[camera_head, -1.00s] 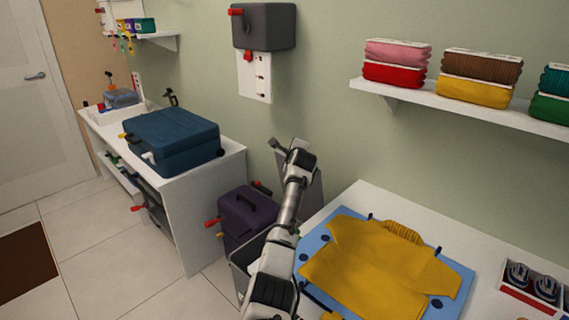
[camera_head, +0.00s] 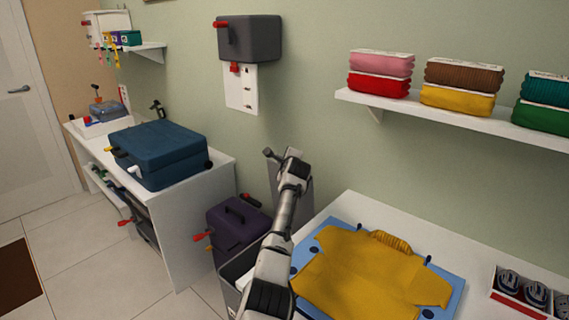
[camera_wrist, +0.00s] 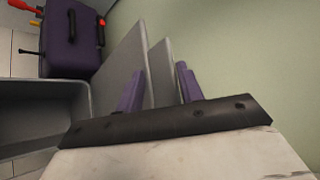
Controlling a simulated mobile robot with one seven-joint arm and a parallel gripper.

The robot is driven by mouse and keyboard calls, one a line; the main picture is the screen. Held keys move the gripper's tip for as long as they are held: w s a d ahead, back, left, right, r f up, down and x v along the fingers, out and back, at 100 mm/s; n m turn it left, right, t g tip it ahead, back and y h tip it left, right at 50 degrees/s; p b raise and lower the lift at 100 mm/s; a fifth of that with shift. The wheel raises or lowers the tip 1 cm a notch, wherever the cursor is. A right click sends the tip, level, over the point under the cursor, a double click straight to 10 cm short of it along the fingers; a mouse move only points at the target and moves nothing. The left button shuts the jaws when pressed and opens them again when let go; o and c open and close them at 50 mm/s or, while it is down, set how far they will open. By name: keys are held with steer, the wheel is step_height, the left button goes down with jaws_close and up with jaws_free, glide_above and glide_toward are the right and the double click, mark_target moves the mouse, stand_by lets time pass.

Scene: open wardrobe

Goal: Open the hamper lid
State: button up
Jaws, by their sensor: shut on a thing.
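The grey hamper (camera_head: 232,290) stands on the floor between the purple case and the white table, partly hidden by my arm. Its grey lid (camera_head: 305,203) is raised, near upright by the green wall. In the wrist view the hamper's hollow (camera_wrist: 45,115) lies open at left, and two grey panels (camera_wrist: 122,75) stand beside it. My gripper (camera_wrist: 160,68) has its two purple fingers on either side of a grey lid panel (camera_wrist: 161,80) and is shut on it. In the head view my arm reaches over the hamper, and the fingertips are hard to make out.
A purple case (camera_head: 237,228) stands close left of the hamper. A white table (camera_head: 350,205) with a yellow garment (camera_head: 370,275) on a blue board (camera_head: 452,292) is close right. A white desk (camera_head: 185,225) with a blue case (camera_head: 160,152) is farther left.

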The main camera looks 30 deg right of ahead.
steer(key=shift+s+f, duration=0.15)
steer(key=shift+f, duration=0.25)
steer(key=b+v, duration=0.3)
steer(key=v, duration=1.1)
steer(key=shift+r, duration=0.25)
